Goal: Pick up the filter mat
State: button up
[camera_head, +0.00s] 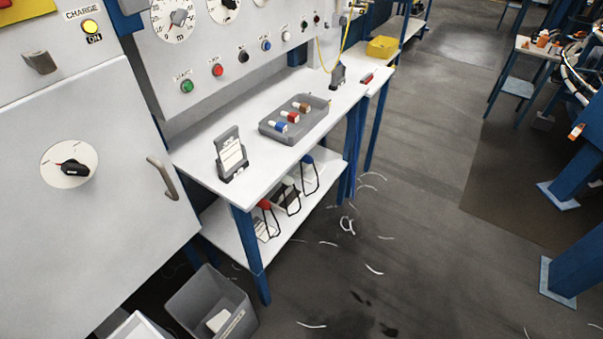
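I cannot pick out a filter mat with certainty. A small white piece (218,320) lies inside a grey open bin (190,300) on the floor at the lower left, but I cannot tell what it is. My gripper is not in view.
A white workbench (200,165) holds a grey tray (268,132) with several coloured-cap items, a card holder (231,155) and a dark stand (338,77). Its lower shelf (225,225) carries black-looped objects. A grey cabinet (90,240) stands left. The floor (430,270) is mostly open, with white thread scraps.

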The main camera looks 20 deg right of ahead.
aim_at(309, 175)
jog(key=i+l+u, duration=0.15)
jog(key=u, duration=0.2)
jog(key=i+l+u, duration=0.1)
jog(key=l+u, duration=0.25)
jog(key=i+l+u, duration=0.1)
jog(key=l, duration=0.4)
jog(key=i+l+u, duration=0.15)
jog(key=l, duration=0.35)
jog(key=i+l+u, duration=0.1)
jog(key=l, duration=0.4)
jog(key=i+l+u, duration=0.15)
jog(key=l, duration=0.35)
jog(key=i+l, duration=0.1)
jog(key=l, duration=0.5)
jog(key=i+l, duration=0.1)
jog(key=l, duration=0.55)
jog(key=i+l, duration=0.1)
jog(key=l, duration=0.5)
jog(key=i+l, duration=0.1)
jog(key=l, duration=0.5)
